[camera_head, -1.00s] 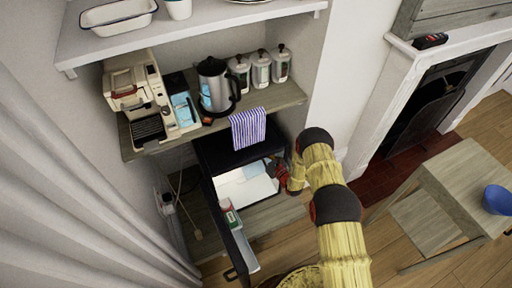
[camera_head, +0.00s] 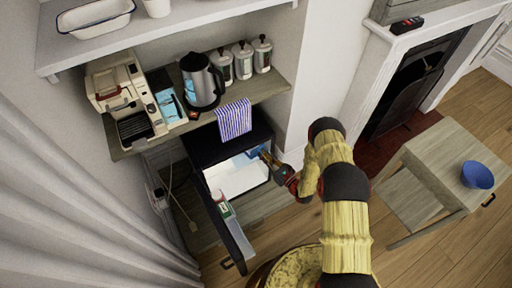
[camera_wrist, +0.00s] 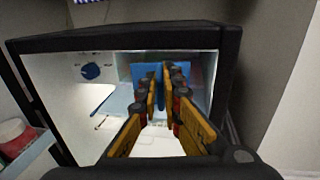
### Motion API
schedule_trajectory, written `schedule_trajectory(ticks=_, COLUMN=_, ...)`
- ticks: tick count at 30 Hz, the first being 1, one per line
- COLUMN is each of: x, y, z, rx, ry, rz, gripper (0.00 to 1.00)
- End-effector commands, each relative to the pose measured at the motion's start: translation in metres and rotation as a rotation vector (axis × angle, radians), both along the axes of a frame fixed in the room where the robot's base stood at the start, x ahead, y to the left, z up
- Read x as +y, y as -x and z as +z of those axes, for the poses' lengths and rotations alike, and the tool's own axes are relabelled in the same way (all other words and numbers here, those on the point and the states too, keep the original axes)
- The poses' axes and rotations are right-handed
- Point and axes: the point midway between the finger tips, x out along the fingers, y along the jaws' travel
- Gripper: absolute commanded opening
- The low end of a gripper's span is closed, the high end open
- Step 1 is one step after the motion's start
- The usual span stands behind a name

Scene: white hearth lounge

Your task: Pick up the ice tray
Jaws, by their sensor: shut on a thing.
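The blue ice tray (camera_wrist: 143,71) shows in the wrist view at the upper right inside the open fridge, partly hidden by my fingers. My gripper (camera_wrist: 165,76) reaches into the fridge opening and is shut on the tray, with a blue edge between its fingertips. In the head view a small patch of the tray (camera_head: 254,152) shows beside my gripper (camera_head: 266,158); the rest of it is hidden.
The small black fridge (camera_head: 205,152) stands under a wooden shelf (camera_head: 271,84), its door (camera_head: 233,236) open toward the front. A striped towel (camera_head: 235,120) hangs above it. A kettle (camera_head: 200,84) and coffee machine (camera_head: 126,95) stand on the shelf. A wooden table (camera_head: 440,160) stands at right.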

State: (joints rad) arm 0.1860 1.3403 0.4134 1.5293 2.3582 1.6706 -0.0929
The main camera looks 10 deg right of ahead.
Motion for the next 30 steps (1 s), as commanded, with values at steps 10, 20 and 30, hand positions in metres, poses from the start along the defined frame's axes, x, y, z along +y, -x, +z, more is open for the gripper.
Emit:
schedule_trajectory(ticks=10, x=-0.051, y=0.071, z=0.001, rx=0.001, ry=-0.002, rz=-0.007, gripper=0.00)
schedule_trajectory(ticks=20, x=-0.087, y=0.127, z=0.001, rx=-0.002, ry=-0.001, rz=-0.004, gripper=0.00)
schedule_trajectory(ticks=30, x=-0.102, y=0.151, z=0.000, rx=-0.001, ry=0.000, rz=0.000, gripper=0.00)
